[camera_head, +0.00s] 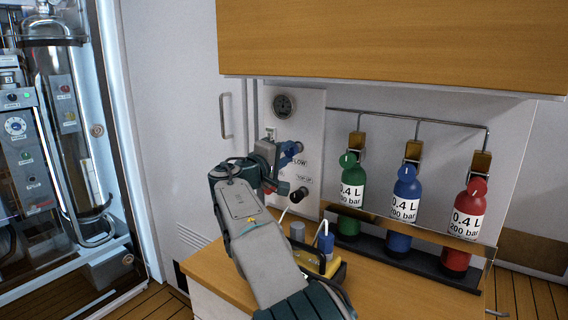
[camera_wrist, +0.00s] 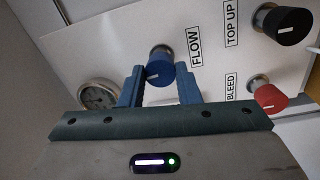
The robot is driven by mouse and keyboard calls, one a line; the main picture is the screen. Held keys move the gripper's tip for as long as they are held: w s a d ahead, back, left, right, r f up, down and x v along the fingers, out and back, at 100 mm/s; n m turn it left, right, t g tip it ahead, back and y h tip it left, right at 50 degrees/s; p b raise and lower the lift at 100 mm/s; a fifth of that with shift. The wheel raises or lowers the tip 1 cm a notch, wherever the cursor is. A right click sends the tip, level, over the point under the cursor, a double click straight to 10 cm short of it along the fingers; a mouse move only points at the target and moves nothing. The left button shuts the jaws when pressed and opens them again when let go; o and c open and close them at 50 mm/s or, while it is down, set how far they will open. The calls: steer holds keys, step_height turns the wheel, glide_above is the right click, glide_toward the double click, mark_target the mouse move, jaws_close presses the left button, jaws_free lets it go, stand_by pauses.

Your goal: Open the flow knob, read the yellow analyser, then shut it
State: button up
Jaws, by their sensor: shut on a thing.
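The blue flow knob (camera_wrist: 160,61) sits on the white panel (camera_wrist: 205,20) beside the label FLOW. My gripper (camera_wrist: 160,75) is shut on it, one blue finger on each side. A short white mark shows on the knob's face. In the head view the knob (camera_head: 293,148) is partly behind my gripper (camera_head: 281,157). The yellow analyser (camera_head: 331,267) is on the wooden counter, partly hidden by my arm; its reading cannot be made out.
A black TOP UP knob (camera_wrist: 288,24) and a red BLEED knob (camera_wrist: 270,97) are beside the flow knob. A round gauge (camera_head: 284,106) is above. Green (camera_head: 348,192), blue (camera_head: 406,191) and red (camera_head: 465,213) bottles stand in a rack at right.

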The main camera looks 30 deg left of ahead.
steer(key=shift+f+m+b, duration=0.15)
steer(key=shift+m+b, duration=0.2)
steer(key=shift+m, duration=0.25)
steer(key=o, duration=1)
steer(key=shift+c, duration=0.2)
steer(key=s+a, duration=0.1)
steer(key=s, duration=1.2)
steer(key=shift+s+a+f+b, duration=0.25)
steer(key=shift+s+b, duration=0.1)
steer(key=shift+s, duration=0.05)
